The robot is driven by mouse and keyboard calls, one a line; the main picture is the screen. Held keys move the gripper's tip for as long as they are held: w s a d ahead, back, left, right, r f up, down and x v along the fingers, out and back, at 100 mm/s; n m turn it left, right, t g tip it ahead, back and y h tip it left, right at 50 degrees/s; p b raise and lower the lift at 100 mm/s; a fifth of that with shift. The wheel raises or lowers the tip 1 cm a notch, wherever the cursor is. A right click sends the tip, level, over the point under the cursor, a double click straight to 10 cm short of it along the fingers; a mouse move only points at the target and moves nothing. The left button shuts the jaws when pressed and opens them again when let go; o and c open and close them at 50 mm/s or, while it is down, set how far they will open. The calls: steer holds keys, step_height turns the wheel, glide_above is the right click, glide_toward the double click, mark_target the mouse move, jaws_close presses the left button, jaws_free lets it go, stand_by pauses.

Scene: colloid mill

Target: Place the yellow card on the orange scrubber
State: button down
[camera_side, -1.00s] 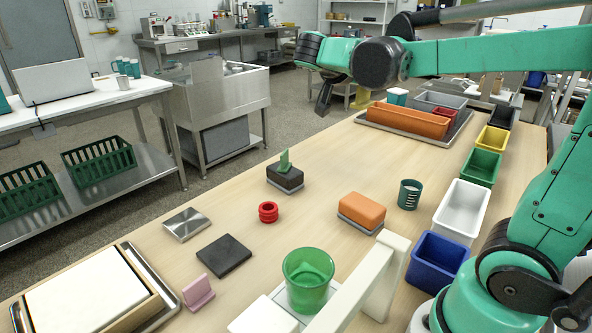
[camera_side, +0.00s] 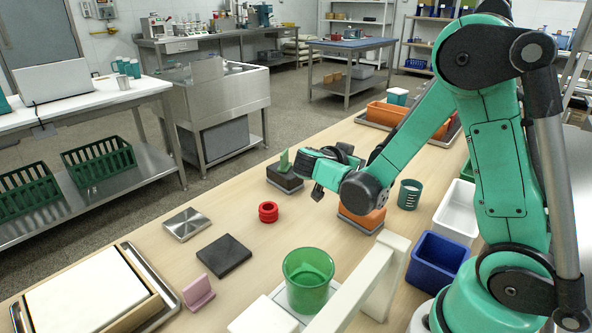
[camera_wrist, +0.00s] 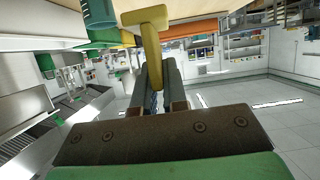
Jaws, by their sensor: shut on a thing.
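The orange scrubber (camera_side: 362,219) lies on the table with its grey underside down, partly hidden behind my arm in the side view. My gripper (camera_side: 317,192) is just left of it and above the table, close to the dark block with the green card. In the wrist view my gripper (camera_wrist: 152,85) is shut on the yellow card (camera_wrist: 150,38), a T-shaped piece whose stem sits between the fingers and whose wide end points away. The yellow card cannot be made out in the side view. The card is apart from the scrubber, as far as the views show.
A green card (camera_side: 284,161) stands on a dark block (camera_side: 284,180). A green striped cup (camera_side: 409,194), a blue bin (camera_side: 437,262) and a green tumbler (camera_side: 308,280) stand nearby.

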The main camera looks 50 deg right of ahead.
steer(key=shift+f, duration=1.95)
steer(key=c, duration=0.9)
jaws_free()
steer(key=shift+a, duration=0.1)
steer(key=shift+s+a+r+n+t+y, duration=0.4)
steer(key=shift+a+r+n+t+y, duration=0.8)
steer(key=shift+a+n+y, duration=1.4)
steer(key=shift+s+a+r+n+t+y, duration=0.35)
steer(key=shift+a+r+n+t+y, duration=1.15)
steer(key=shift+a+n, duration=1.8)
steer(key=shift+s+a+r+n+t+y, duration=0.4)
steer(key=shift+a+r+n+t+y, duration=0.4)
steer(key=shift+a+n+y, duration=2.1)
